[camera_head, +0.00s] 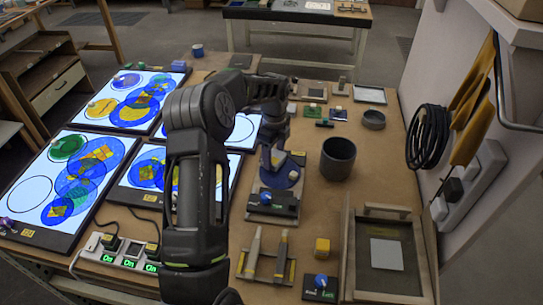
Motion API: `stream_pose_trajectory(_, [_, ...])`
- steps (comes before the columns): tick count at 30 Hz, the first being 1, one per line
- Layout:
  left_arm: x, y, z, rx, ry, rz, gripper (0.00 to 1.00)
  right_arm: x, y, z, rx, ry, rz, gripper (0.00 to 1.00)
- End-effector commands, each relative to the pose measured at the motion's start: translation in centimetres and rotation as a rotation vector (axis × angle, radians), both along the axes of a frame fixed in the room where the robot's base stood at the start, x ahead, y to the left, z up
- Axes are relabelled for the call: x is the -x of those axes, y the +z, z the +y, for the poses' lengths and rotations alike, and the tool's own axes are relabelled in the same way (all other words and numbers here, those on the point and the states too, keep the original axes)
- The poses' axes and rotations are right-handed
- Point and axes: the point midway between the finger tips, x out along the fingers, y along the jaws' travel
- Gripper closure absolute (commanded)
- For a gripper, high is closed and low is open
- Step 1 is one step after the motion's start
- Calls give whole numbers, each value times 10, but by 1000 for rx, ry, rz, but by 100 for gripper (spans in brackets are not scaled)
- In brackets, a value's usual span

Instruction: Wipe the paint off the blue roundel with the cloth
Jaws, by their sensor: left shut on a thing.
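A blue roundel (290,176) sits on a small dark stand (265,213) in the middle of the bench. My left arm comes up from the bottom centre and bends over to the right. My left gripper (273,150) points down just above the roundel and hides part of it. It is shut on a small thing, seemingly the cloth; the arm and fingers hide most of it. I cannot tell whether the held thing touches the roundel. Paint on the roundel is too small to make out. My right gripper is not in view.
Lit panels with coloured glass discs (75,172) fill the left side. A dark grey pot (338,158) stands right of the roundel. Brush-like tools on a rack (266,268), a yellow block (322,247) and a wooden tray (385,297) lie in front. A wall with coiled cable (428,138) bounds the right.

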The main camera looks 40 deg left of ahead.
Motion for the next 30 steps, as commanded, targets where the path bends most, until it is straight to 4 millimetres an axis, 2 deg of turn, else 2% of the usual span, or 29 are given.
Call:
stream_pose_trajectory(8, [0, 2, 0, 0, 0, -1, 70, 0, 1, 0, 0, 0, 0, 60])
stream_pose_trajectory(17, [0, 28, 0, 0, 0, -1, 70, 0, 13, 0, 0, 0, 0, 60])
stream_pose_trajectory(22, [0, 43, 1, -1, 1, -2, 70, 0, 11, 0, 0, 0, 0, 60])
stream_pose_trajectory(30, [0, 50, 0, 0, 0, -1, 70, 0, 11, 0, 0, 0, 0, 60])
